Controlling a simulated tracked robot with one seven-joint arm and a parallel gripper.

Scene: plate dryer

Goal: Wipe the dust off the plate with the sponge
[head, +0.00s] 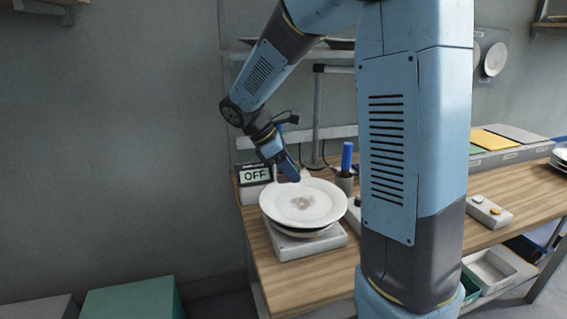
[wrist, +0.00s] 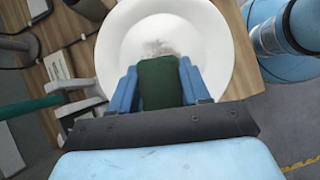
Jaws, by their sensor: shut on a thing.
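The white plate (head: 325,211) rests on a low grey stand (head: 306,245) near the left end of the table, with a grey-brown dust patch (head: 302,203) at its centre. My gripper (head: 292,173) is over the plate's far-left side. In the wrist view, my gripper (wrist: 160,72) is shut on a dark green sponge (wrist: 161,86). The sponge is held over the plate (wrist: 215,45), just short of the dust patch (wrist: 158,47). I cannot tell whether the sponge touches the plate. The sponge is not distinguishable in the head view.
A box with a display reading OFF (head: 255,175) stands behind the plate. A holder with a blue-handled tool (head: 347,158) is to the right. A control box with buttons (head: 490,211) lies farther right. Bare wooden tabletop (head: 300,284) is in front of the stand.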

